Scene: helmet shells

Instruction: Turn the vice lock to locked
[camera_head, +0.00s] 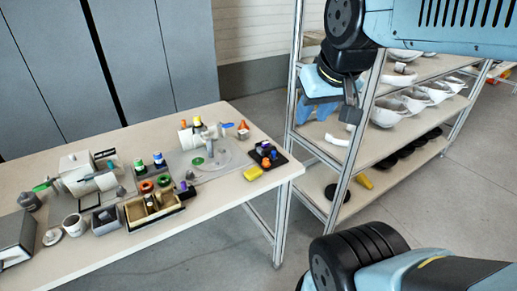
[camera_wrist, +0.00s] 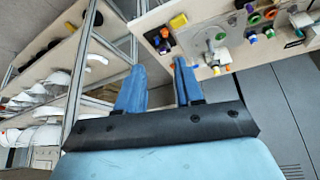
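A white machine with a cylinder body and a green handle (camera_head: 85,178) stands on the left of the workbench. A smaller white fixture with coloured knobs (camera_head: 190,137) stands at the back, near a grey plate with a round disc (camera_head: 208,155). I cannot tell which of these carries the vice lock. My gripper (camera_head: 313,110) hangs in the air beyond the bench's right end, by the shelf rack. In the wrist view its blue fingers (camera_wrist: 159,72) are apart with nothing between them. The bench parts are small and partly cut off there.
The workbench (camera_head: 225,205) also bears a divided box (camera_head: 153,208), a white mug (camera_head: 74,225), a yellow block (camera_head: 252,173) and a dark tray (camera_head: 268,160). A shelf rack (camera_head: 345,165) with white helmet shells (camera_head: 390,110) stands right of the bench.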

